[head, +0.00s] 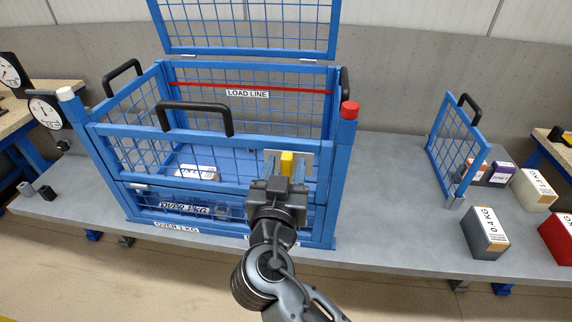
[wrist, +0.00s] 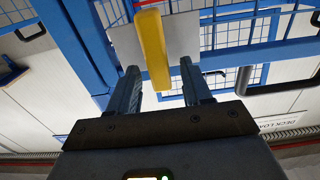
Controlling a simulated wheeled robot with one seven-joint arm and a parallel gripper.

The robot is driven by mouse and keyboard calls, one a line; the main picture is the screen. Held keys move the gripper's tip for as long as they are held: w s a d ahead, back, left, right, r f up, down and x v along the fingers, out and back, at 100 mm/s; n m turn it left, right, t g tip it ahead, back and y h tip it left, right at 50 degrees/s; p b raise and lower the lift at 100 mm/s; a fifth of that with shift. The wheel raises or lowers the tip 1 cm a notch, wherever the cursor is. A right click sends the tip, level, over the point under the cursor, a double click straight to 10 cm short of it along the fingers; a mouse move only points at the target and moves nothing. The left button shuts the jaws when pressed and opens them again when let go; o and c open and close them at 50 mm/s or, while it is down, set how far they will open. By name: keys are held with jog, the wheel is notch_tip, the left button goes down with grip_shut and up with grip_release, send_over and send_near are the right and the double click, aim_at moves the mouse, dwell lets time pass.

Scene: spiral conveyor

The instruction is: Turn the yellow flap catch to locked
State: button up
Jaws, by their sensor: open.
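The yellow flap catch (head: 287,163) is a short bar on a pale plate on the front of the blue mesh cage. In the head view it stands upright. In the wrist view the catch (wrist: 152,48) runs nearly lengthwise, slightly tilted, in front of the pale plate (wrist: 185,36). My gripper (head: 284,174) is right in front of it. In the wrist view its two fingers (wrist: 160,70) are open, with the near end of the catch between them and gaps on both sides. I cannot tell how deep the catch sits. My gripper hides part of the lower front panel.
The blue cage (head: 105,132) has black handles (head: 197,106), a raised mesh lid (head: 245,50) and a red-capped post (head: 349,112). A label reads LOAD LINE. Weight blocks (head: 485,235) and a mesh panel (head: 452,150) stand right on the grey bench (head: 385,215). Bench between is clear.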

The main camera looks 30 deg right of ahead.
jog(key=shift+w+d, duration=0.1)
jog(key=shift+w, duration=0.05)
jog(key=shift+c, duration=0.3)
grip_shut()
